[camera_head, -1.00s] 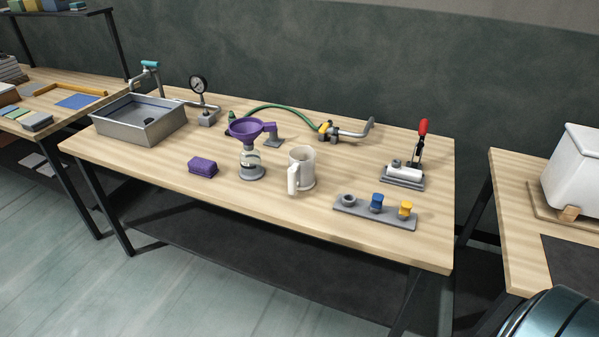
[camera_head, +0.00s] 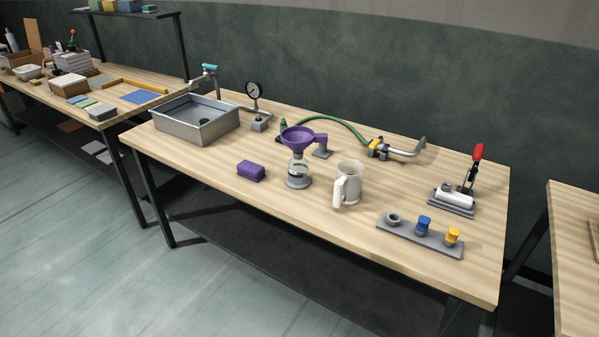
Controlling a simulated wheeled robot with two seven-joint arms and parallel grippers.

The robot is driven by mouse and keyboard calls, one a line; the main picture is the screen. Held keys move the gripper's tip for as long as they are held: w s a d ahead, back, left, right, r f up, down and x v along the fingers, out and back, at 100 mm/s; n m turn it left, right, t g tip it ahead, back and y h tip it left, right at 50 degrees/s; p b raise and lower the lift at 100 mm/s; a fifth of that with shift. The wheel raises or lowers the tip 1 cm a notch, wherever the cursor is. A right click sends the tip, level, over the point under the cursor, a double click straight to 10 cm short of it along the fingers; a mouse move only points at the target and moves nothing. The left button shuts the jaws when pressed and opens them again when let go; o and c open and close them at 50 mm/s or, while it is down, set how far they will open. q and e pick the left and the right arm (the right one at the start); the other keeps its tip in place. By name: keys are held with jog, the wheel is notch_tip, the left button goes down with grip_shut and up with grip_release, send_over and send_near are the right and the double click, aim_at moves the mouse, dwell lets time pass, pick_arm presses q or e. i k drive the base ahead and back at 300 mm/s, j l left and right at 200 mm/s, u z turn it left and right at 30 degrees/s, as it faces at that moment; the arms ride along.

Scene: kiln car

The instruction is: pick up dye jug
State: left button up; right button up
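A whitish jug (camera_head: 350,184) with a handle on its front left side stands upright on the wooden table (camera_head: 300,222). It is the only jug I see, and I cannot tell what it holds. A purple funnel (camera_head: 297,139) sits above a small clear bottle (camera_head: 298,172) to the left of the jug. Neither of my grippers shows in the head view.
A purple sponge-like block (camera_head: 251,171) lies left of the bottle. A grey strip (camera_head: 418,237) with blue and yellow knobs lies right of the jug. A metal sink (camera_head: 195,120) and a red-handled clamp (camera_head: 456,195) flank the area. The table's front middle is clear.

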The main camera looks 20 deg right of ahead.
aim_at(350, 173)
jog(key=i+z, duration=0.1)
jog(key=z, duration=0.3)
jog(key=j+z, duration=0.15)
jog(key=z, duration=0.25)
jog(key=i+j+z, duration=0.15)
jog(key=z, duration=0.25)
jog(key=j+z, duration=0.1)
jog(key=z, duration=0.3)
jog(key=i+j+z, duration=0.15)
jog(key=j+z, duration=0.25)
jog(key=j, duration=0.65)
jog(key=j+z, duration=0.4)
jog(key=j, duration=0.6)
jog(key=k+j, duration=0.1)
jog(key=j, duration=1.25)
